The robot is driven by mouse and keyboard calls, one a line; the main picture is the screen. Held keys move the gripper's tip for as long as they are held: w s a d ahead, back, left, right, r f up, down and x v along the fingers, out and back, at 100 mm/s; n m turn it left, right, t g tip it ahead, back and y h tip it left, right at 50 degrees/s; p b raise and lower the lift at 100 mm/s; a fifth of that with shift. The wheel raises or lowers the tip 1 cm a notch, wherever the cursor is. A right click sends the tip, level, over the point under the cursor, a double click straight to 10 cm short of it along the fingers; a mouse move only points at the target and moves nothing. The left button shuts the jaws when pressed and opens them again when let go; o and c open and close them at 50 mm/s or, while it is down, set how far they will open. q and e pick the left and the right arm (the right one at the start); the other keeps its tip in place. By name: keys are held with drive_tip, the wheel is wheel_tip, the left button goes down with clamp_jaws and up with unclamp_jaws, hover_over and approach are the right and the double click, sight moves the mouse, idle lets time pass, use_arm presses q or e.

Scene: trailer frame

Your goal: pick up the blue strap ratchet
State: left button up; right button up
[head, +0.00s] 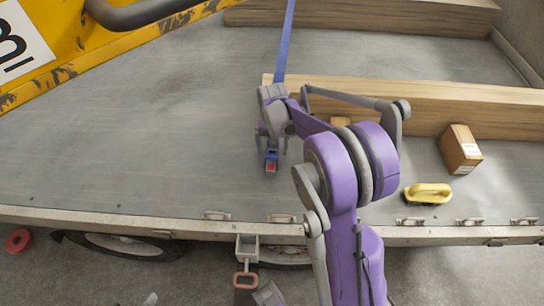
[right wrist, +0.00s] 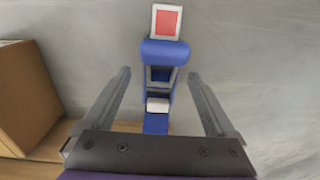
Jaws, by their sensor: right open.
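The blue strap ratchet (head: 271,160), with a red and white end, lies on the grey trailer deck in the head view. In the right wrist view the ratchet (right wrist: 163,52) stands between my two fingers, with a visible gap on each side. My right gripper (head: 273,146) is open, reaching down over the ratchet, and hides part of it in the head view. A blue strap (head: 285,40) runs away over the wooden beam behind the arm. My left gripper is not in view.
A long wooden beam (head: 470,113) lies just behind my right gripper, and more timber (head: 370,15) lies at the back. The deck (head: 130,125) at the left is clear.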

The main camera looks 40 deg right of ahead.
drive_tip(key=shift+f, duration=0.85)
clamp_jaws()
